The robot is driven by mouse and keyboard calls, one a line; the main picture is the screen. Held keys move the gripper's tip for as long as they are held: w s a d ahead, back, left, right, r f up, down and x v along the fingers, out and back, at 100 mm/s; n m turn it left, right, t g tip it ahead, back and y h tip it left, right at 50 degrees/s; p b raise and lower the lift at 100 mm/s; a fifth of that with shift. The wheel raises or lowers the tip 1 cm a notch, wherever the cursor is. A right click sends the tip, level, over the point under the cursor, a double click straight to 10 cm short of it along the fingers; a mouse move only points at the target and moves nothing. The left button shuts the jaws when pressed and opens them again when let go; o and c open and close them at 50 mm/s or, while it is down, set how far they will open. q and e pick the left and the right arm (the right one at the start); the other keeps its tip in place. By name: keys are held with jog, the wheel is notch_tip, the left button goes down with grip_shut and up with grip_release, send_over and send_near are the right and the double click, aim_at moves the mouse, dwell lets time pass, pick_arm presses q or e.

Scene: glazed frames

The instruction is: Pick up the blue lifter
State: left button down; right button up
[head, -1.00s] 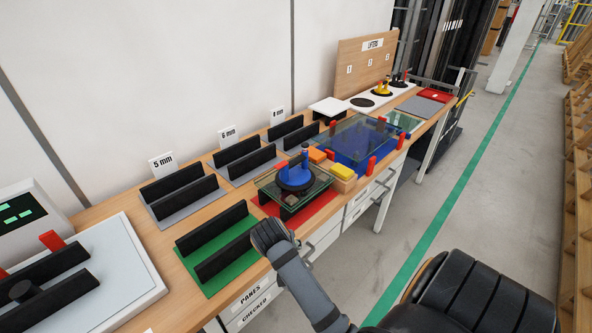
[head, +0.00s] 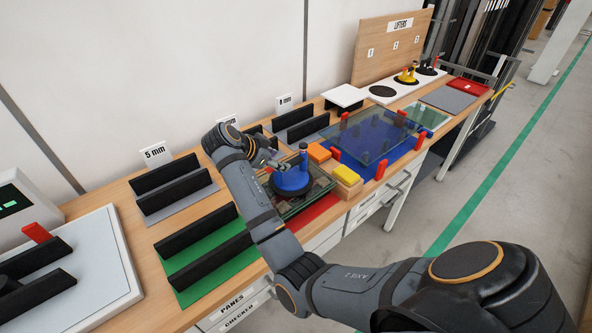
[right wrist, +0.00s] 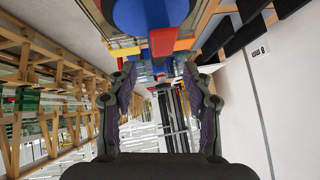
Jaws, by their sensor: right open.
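The blue lifter (head: 293,181) is a round blue suction disc with an upright handle and a dark tip. It stands on a small glass pane (head: 319,198) raised over the table. My right gripper (head: 280,164) is open, just left of the lifter's handle and close to it; whether it touches cannot be told. In the right wrist view the open fingers (right wrist: 160,72) have nothing between them, and the lifter (right wrist: 148,14) shows at the top edge, cut off. My left gripper is not in view.
An orange block (head: 318,152) and a yellow block (head: 346,173) sit right of the lifter. Beyond is a larger glass pane (head: 374,136) with red posts. Black racks (head: 178,174) line the back. A lifters board (head: 392,47) stands at the far end, with a yellow lifter (head: 406,76).

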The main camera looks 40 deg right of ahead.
aim_at(289, 162)
jog(key=shift+p+x, duration=0.45)
jog(key=shift+x, duration=0.65)
jog(key=p+x, duration=0.2)
jog(key=shift+d, duration=0.5)
jog(key=shift+p+x, duration=0.65)
jog(key=shift+x, duration=0.5)
jog(key=shift+d+f, duration=0.15)
jog(key=shift+f, duration=0.5)
grip_shut()
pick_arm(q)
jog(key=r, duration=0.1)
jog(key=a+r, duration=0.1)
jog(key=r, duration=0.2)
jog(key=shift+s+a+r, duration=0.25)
pick_arm(e)
jog(key=shift+w+r, duration=0.15)
